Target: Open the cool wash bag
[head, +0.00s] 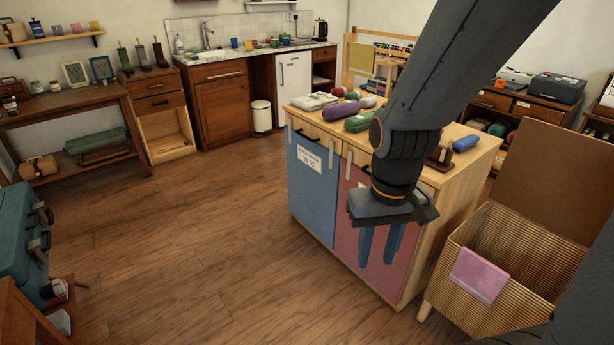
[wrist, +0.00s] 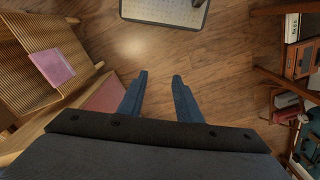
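A wooden cabinet (head: 440,215) stands in the middle of the head view. Its front has a blue panel (head: 309,190) on the left and a red panel (head: 345,232) on the right. The blue panel carries a white label (head: 310,158) whose writing is too small to read surely. Grey straps or handles show at the top of both panels, and both panels look closed. My gripper (head: 377,258) points down before the red panel and hides part of it, as well as any label there. In the wrist view my gripper (wrist: 159,78) has its fingers apart with nothing between them.
An open wicker hamper (head: 507,275) with a pink cloth (head: 480,274) stands right of the cabinet. Several rolled items lie on the cabinet top. A teal case (head: 20,235) stands at the left edge. The wooden floor (head: 200,235) left of the cabinet is free.

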